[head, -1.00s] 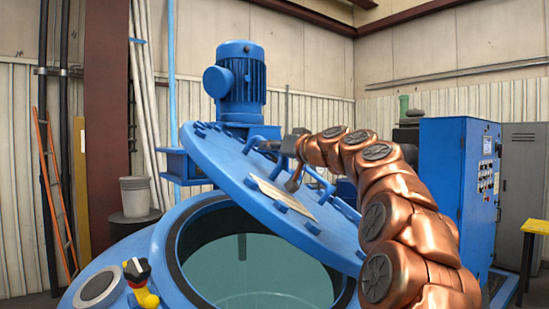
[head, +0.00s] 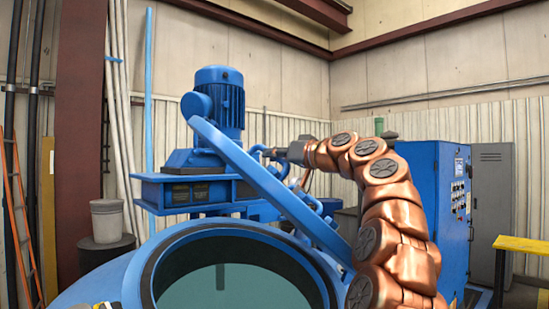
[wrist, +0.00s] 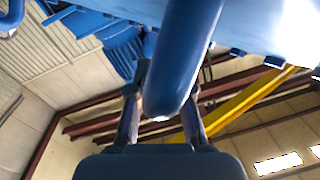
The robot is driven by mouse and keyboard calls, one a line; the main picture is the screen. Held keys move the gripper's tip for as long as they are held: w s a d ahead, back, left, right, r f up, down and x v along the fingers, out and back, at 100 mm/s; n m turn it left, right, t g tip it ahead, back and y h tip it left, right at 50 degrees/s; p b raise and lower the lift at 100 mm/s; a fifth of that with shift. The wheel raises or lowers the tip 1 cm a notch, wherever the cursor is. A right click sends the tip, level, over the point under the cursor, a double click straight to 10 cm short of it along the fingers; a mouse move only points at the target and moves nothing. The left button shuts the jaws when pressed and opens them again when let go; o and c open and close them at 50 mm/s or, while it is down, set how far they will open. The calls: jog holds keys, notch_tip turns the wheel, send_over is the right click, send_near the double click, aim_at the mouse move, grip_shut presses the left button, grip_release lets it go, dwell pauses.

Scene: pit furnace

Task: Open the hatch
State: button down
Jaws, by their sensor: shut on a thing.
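The blue round hatch (head: 262,182) is tilted up steeply over the round furnace opening, its lower edge at the right of the rim (head: 160,262). Teal shows inside the opening. My gripper (head: 272,153) is at the outer face of the hatch, near its upper part, at the end of my copper arm. In the wrist view my gripper (wrist: 163,115) has one finger on each side of a blue bar handle (wrist: 182,55) and is shut on it. The exact finger contact is small in the head view.
A blue motor (head: 220,103) on a blue bracket stands behind the hatch. A blue control cabinet (head: 440,200) and a yellow-topped stand (head: 520,246) are at the right. A grey bucket (head: 107,220) and an orange ladder (head: 20,215) are at the left.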

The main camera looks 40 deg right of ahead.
jog(key=shift+d, duration=0.15)
dwell(0.3)
jog(key=c, duration=1.1)
grip_release()
jog(key=shift+s+d, duration=0.3)
jog(key=shift+s, duration=1.7)
jog(key=shift+s+d, duration=0.35)
jog(key=shift+s, duration=1.6)
jog(key=shift+s+d, duration=0.3)
jog(key=shift+s, duration=1.7)
